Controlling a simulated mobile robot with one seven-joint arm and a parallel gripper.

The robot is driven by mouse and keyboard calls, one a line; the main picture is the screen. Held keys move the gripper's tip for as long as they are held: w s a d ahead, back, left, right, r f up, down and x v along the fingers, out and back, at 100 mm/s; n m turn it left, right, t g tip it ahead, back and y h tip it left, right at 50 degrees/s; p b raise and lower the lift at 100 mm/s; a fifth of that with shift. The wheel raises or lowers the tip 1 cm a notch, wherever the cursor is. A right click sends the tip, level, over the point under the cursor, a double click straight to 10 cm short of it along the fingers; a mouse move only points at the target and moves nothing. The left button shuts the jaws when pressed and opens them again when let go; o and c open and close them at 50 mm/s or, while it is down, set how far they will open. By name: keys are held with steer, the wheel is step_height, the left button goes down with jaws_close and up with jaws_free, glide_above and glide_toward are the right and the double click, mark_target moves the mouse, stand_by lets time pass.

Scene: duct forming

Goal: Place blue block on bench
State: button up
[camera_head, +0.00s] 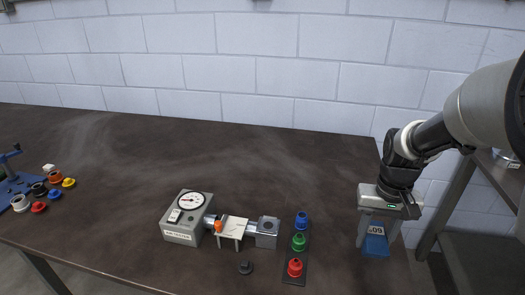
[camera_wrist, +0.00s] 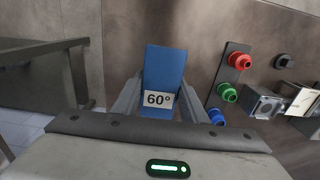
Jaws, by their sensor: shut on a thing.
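The blue block (camera_head: 375,243) carries a white label that reads 60° in the wrist view (camera_wrist: 165,70). My gripper (camera_head: 380,235) is shut on the block, with one finger on each side of it. The block is at the right end of the dark brown bench (camera_head: 180,155), near its right edge. I cannot tell whether the block touches the bench top. In the wrist view the bench (camera_wrist: 205,25) lies beyond and to the right of the block.
A dark strip with red (camera_head: 295,267), green and blue knobs lies left of my gripper. A grey gauge box (camera_head: 185,218) and metal fixture (camera_head: 264,232) stand further left. Several coloured parts and a blue device (camera_head: 12,185) are at far left. A grey frame (camera_head: 455,215) stands right of the bench.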

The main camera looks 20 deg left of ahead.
mark_target(361, 271)
steer(key=shift+f+b, duration=0.75)
steer(key=shift+f, duration=4.35)
steer(key=o, duration=1.3)
